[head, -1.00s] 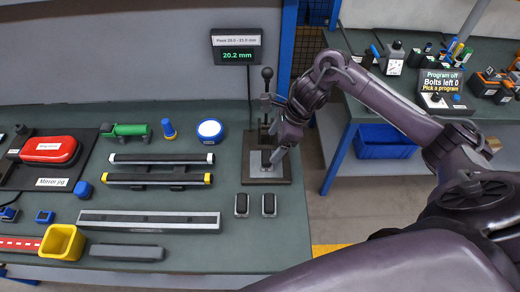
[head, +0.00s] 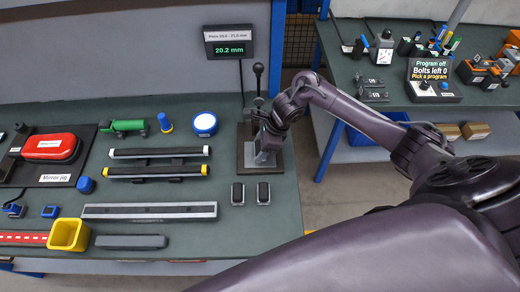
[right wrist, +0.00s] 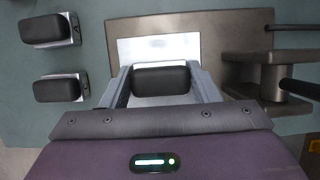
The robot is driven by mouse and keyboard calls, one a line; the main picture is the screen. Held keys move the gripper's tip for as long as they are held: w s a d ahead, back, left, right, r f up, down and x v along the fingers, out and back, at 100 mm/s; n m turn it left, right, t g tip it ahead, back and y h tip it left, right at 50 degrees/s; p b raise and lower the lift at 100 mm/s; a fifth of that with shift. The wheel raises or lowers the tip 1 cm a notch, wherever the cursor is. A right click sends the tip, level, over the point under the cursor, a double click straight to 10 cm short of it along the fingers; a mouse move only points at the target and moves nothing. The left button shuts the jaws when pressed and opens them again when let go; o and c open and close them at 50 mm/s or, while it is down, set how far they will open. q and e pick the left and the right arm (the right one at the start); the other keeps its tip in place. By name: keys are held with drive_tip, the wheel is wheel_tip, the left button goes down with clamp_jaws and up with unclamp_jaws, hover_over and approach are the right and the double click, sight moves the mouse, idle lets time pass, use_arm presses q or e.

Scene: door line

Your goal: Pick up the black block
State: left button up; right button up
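A black block (right wrist: 162,80) sits on the pale plate of the gauge stand in the right wrist view. My right gripper (right wrist: 160,72) has a finger on each side of it, very close to its ends. I cannot tell whether the fingers touch it. In the head view my right gripper (head: 264,152) is low over the gauge stand (head: 278,170) and hides this block. Two more black blocks (head: 238,193) (head: 263,193) with silvery bases stand on the table in front of the stand. They also show at the left of the right wrist view. My left gripper is not in view.
The gauge display (head: 229,49) reads 20.2 mm. A lever with a black knob (head: 258,69) rises behind my gripper. Black bars (head: 160,152), a long grey rail (head: 150,212) and a yellow bin (head: 68,235) lie to the left. A second table is at the right.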

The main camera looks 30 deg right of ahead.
drive_tip(key=c, duration=0.7)
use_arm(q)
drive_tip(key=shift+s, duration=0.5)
use_arm(e)
drive_tip(key=shift+o, duration=0.2)
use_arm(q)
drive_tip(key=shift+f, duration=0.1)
use_arm(e)
drive_tip(key=shift+r, duration=0.1)
